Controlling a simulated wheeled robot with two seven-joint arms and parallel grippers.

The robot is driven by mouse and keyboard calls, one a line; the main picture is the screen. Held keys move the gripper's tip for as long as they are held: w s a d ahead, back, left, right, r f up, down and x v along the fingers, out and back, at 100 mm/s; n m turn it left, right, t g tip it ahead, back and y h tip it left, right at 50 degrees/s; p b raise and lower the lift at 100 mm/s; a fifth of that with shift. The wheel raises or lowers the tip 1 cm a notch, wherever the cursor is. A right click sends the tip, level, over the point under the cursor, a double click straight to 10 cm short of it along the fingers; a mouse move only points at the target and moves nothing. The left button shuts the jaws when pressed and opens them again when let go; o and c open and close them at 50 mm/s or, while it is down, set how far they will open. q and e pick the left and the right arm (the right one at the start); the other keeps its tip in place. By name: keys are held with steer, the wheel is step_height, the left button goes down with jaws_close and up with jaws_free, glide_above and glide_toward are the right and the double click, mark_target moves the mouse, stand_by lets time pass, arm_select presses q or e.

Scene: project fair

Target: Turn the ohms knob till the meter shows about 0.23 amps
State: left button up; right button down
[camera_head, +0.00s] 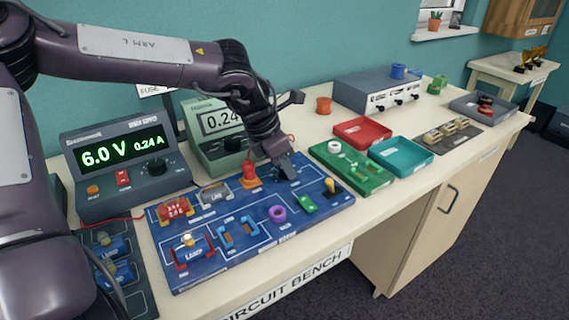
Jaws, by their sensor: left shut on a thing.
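My left gripper (287,172) points down at the back right of the blue circuit board (250,252). It is shut on the ohms knob, which its fingers mostly hide. The green-grey meter (212,150) stands behind the board. Its display reads 0.24, with the right end hidden by my left arm. The bench supply (125,160) at the left reads 6.0 V and 0.24 A. A lit lamp (188,241) sits at the board's front left. My right gripper is not in view.
An orange-red part (249,176) stands on the board just left of my gripper. A purple ring (277,213) and a small green block (307,204) sit in front. A green board (350,172), red tray (362,132) and teal tray (401,152) lie to the right.

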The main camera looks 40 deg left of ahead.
arm_select(q)
steer(key=o, duration=1)
steer(key=v, duration=0.7)
steer(key=shift+a+r, duration=0.15)
steer(key=shift+r, duration=0.25)
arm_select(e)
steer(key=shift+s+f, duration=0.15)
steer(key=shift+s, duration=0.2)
